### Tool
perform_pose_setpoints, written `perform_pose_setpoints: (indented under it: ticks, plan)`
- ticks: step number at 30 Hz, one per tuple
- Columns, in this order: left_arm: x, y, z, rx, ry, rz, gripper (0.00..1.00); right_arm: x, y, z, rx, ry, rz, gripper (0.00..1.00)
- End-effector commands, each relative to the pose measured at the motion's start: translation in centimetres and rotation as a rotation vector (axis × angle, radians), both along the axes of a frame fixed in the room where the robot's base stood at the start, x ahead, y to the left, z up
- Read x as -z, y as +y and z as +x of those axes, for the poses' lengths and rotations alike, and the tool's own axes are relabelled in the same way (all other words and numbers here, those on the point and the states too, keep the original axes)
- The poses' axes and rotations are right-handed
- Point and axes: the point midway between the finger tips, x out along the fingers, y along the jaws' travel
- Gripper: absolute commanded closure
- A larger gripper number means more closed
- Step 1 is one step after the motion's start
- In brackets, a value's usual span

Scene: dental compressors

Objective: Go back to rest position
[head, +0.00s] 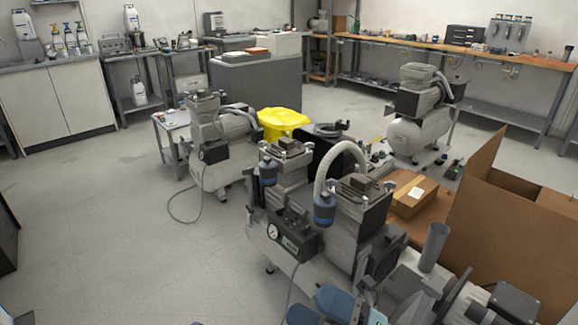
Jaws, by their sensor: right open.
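The lower edge of the picture shows blue-grey parts that appear to be my right gripper (328,308), cut off by the frame. It is open, with nothing seen between its fingers. It is in front of the nearest dental compressor (290,240), which has a round gauge and a pale curved hose. I cannot tell the distance between them. My left gripper is not in view.
A second compressor (215,135) stands behind to the left, a third (415,125) at the back right. An open cardboard box (510,225) and a small closed carton (413,198) are at right. A yellow bin (282,122) stands mid-room.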

Motion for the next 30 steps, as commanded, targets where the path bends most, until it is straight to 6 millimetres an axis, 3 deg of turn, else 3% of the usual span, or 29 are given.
perform_pose_setpoints:
  ticks: [3,6,17,18,30]
  plan:
    - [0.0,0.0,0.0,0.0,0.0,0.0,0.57,-0.3,-2.2,0.0,0.036,0.449,0.264,0.11]
    - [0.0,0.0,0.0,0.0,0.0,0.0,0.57,0.6,-4.2,0.0,0.042,0.769,0.46,0.11]
    - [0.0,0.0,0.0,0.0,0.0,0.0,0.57,5.5,-8.9,-3.0,0.009,1.555,0.999,0.11]
    - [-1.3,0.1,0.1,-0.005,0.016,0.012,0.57,4.1,-8.9,-2.6,0.026,1.549,0.982,0.11]
    - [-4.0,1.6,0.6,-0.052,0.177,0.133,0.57,1.3,-10.3,-2.0,0.234,1.64,0.927,0.11]
